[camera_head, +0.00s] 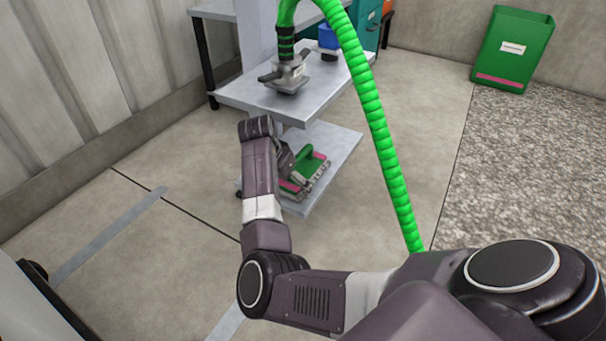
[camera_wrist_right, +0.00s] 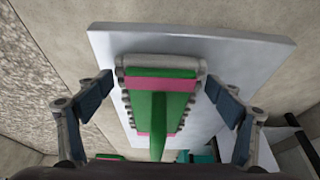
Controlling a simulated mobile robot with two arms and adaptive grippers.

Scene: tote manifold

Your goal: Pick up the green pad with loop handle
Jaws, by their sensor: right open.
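The green pad with loop handle (camera_head: 311,172) lies on the lower shelf of a grey cart. It has pink bands and a grey knobbly edge. In the right wrist view the pad (camera_wrist_right: 180,98) is centred between the fingers, with its green handle pointing toward the camera. My right gripper (camera_wrist_right: 160,98) is open, one finger on each side of the pad, with gaps to both. In the head view my right gripper (camera_head: 285,158) is beside the pad, partly hidden by my arm. My left gripper is out of view.
The lower shelf (camera_head: 341,142) has bare surface around the pad. The upper shelf (camera_head: 245,93) overhangs behind it and carries a grey tool (camera_head: 285,75) on a green hose (camera_head: 370,100). A green bin (camera_head: 513,50) stands at the back right.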

